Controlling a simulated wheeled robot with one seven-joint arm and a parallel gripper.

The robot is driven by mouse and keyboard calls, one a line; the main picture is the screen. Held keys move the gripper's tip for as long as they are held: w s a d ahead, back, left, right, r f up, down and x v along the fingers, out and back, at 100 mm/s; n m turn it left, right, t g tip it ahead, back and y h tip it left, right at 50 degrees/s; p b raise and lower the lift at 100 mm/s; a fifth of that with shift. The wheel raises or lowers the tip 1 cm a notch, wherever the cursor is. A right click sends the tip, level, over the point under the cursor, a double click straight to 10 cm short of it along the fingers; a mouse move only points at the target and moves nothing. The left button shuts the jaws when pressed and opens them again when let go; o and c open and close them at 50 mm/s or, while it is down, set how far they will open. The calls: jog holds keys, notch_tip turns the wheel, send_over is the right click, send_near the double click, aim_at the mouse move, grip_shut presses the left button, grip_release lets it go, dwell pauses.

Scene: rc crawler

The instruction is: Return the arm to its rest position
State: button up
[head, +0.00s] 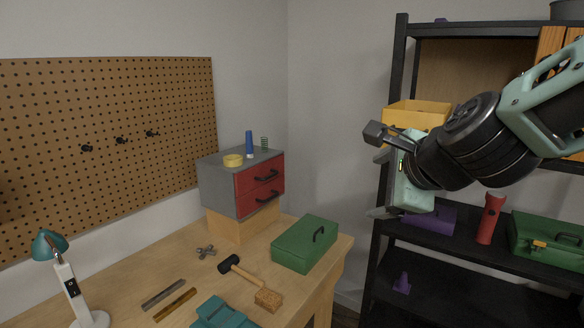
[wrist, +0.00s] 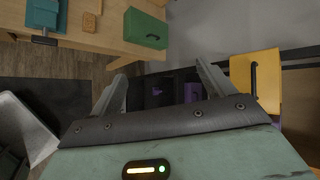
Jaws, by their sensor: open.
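My gripper (head: 376,172) is raised in the air at the right of the head view, in front of the black shelf unit. Its two fingers point left and are spread apart with nothing between them. In the wrist view the gripper (wrist: 162,80) also shows both fingers apart and empty. My arm reaches in from the right edge of the head view, bent and held above the shelf boards. The wrist view looks down past the fingers to the workbench (wrist: 95,35) and the floor.
The wooden workbench (head: 140,282) carries a green box (head: 305,243), a mallet (head: 250,284), a red-drawer cabinet (head: 258,185) and a lamp (head: 62,270). Open air lies between bench and gripper.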

jog(key=s+a+f+n+g+y+b, duration=0.2)
jog(key=s+a+f+n+g, duration=0.3)
jog(key=s+f+n, duration=0.45)
jog(key=s+d+f+n+g+h+b, duration=0.1)
jog(key=s+d+f+n+g+h, duration=0.1)
jog(key=s+f+n, duration=0.3)
jog(key=s+d+f+n+g+h+b, duration=0.2)
jog(key=s+f+n, duration=0.3)
jog(key=s+n, duration=0.5)
jog(key=shift+s+f+n+g, duration=0.35)
jog(key=shift+n+g, duration=0.35)
jog(key=shift+n, duration=0.55)
jog(key=shift+r, duration=0.1)
